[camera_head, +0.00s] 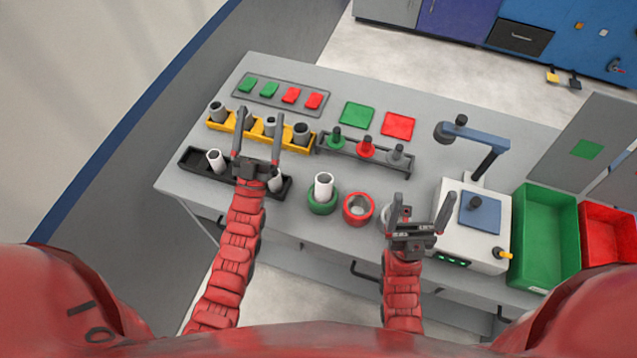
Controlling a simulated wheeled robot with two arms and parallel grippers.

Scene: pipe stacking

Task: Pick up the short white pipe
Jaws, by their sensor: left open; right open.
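White pipes stand in two places. One white pipe (215,161) stands in the left part of the black tray (188,162). Another white pipe (275,181) stands at that tray's right end, partly behind my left gripper. A third white pipe (323,186) stands upright in the green ring holder (322,206). I cannot tell for sure which is the short one. My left gripper (262,116) is open above the black tray, its fingers reaching over the yellow rack, and holds nothing. My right gripper (424,208) is open and empty, right of the red ring holder (358,210).
A yellow rack (230,128) holds several grey pipes behind the black tray. A grey rack (372,160) carries green, red and grey pegs. A white machine (470,235) stands right of my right gripper, beside a green bin (546,235) and a red bin (610,240).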

